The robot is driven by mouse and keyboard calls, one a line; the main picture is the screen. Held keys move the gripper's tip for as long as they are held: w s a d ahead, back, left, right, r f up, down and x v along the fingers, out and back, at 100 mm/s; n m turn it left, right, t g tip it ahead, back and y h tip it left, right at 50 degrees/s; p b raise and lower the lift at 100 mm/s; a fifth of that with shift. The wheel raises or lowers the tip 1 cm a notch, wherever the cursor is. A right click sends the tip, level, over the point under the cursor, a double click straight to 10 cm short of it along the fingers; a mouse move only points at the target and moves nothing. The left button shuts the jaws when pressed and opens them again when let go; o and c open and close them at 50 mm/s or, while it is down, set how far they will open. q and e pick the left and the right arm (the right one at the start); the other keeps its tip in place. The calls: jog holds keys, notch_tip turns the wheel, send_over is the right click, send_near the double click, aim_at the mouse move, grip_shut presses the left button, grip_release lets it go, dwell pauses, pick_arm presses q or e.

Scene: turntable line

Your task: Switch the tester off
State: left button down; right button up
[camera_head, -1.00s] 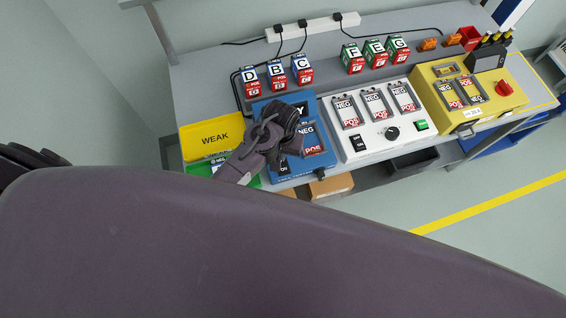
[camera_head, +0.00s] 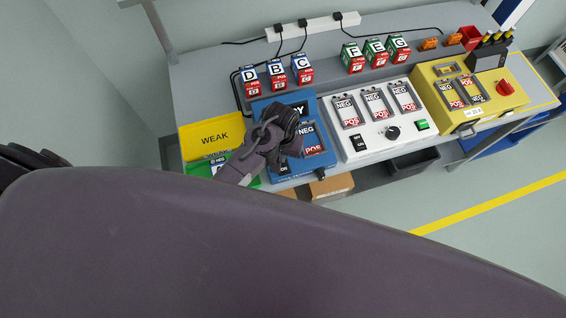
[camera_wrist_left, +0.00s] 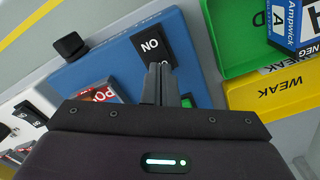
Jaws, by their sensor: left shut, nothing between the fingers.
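The tester appears to be the blue box (camera_head: 273,178) at the front left of the bench. A black rocker switch (camera_wrist_left: 152,46) with white lettering reading ON upside down is on its face in the left wrist view. My left gripper (camera_wrist_left: 162,72) is shut and empty, its fingertips over the far-lettered end of the rocker. I cannot tell whether they touch it. In the head view my left gripper (camera_head: 286,150) covers much of the blue box and part of the rocker (camera_head: 284,169). A battery lies in the box's slot (camera_head: 311,142). My right gripper is out of view.
A yellow WEAK tray (camera_head: 205,137) and a green tray (camera_head: 198,169) stand left of the blue box. A white box (camera_head: 365,140) with its own rocker and a yellow box (camera_head: 487,115) stand right. Several lettered batteries stand behind. A black knob (camera_wrist_left: 70,45) projects nearby.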

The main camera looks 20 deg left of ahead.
pick_arm(q)
jog(key=shift+f, duration=0.35)
jog(key=shift+r, duration=0.1)
notch_tip(320, 180, up, 3)
jog(key=shift+f+p, duration=0.2)
jog(key=shift+p, duration=0.85)
jog(key=shift+r, duration=2.15)
jog(key=shift+s+f, duration=0.1)
jog(key=shift+s, duration=0.05)
